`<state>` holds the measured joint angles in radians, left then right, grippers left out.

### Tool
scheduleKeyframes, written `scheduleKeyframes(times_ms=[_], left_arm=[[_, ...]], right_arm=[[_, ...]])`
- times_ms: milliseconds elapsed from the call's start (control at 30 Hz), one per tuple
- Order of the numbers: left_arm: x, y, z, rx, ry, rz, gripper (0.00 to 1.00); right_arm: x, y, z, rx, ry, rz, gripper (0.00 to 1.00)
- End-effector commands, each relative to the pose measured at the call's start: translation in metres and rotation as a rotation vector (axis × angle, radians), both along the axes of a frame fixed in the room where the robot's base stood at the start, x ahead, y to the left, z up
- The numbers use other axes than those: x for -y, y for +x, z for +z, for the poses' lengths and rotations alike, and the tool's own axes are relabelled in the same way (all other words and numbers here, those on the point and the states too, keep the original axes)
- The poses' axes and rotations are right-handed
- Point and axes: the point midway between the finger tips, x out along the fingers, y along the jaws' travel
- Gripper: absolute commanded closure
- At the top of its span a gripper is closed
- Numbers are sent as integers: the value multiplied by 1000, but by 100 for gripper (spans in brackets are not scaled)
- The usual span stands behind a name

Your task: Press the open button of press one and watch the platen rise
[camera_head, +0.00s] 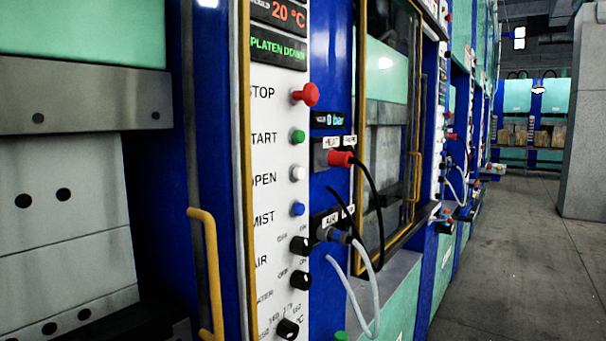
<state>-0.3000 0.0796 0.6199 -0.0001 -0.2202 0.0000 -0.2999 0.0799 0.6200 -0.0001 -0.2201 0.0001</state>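A press with a blue frame and a white control panel (268,205) stands close in front. Its white button (298,174) sits beside the label OPEN, below the green START button (297,137) and the red STOP knob (306,95). The blue MIST button (297,209) is below it. The display (278,48) above reads PLATEN DOWN, with 20 °C over it. A grey metal plate (85,98) shows inside the press at the left, above lighter blocks with dark holes. Neither gripper is in view.
A yellow handle (206,270) sticks out left of the panel. More presses line the aisle. The concrete floor (510,250) is clear at the right, beside a grey pillar (585,120).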

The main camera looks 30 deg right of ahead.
Motion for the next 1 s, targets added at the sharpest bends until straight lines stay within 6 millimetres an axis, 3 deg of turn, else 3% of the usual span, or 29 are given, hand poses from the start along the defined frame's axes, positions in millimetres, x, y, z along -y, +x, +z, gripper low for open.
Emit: scheduleKeyframes(times_ms=[33,333,1000], left_arm=[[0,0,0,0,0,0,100],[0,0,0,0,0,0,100],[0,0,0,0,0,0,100]], right_arm=[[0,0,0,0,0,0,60],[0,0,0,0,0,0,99],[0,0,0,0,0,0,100]])
